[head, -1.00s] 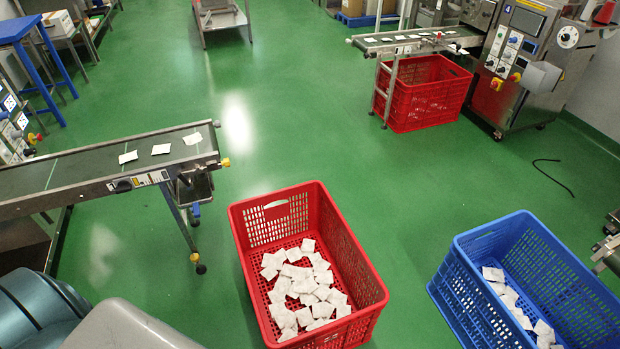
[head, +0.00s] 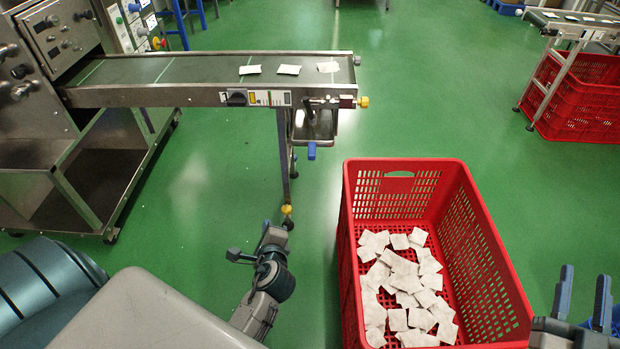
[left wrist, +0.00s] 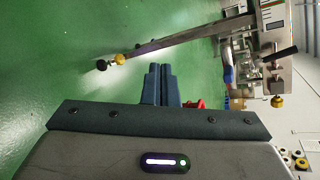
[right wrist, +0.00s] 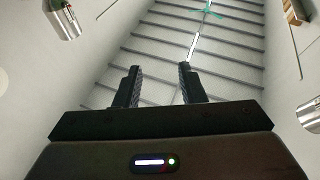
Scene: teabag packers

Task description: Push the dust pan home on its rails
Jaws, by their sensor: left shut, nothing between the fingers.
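The dust pan (head: 318,126) is a small steel tray under the right end of the left conveyor. It sticks out past the conveyor's near side, with a blue handle (head: 311,150) at its front. My left gripper (head: 237,255) is shut and empty, low in front of the conveyor, apart from the pan and to its lower left. Its closed fingers also show in the left wrist view (left wrist: 157,84). My right gripper (head: 584,297) is open and empty at the lower right, beyond the red crate. The rails are too small to make out.
The conveyor (head: 205,70) carries a few teabags. Its leg (head: 283,165) stands between my left gripper and the pan's underside. A red crate (head: 407,165) of teabags stands close on the right. Green floor is clear between leg and crate.

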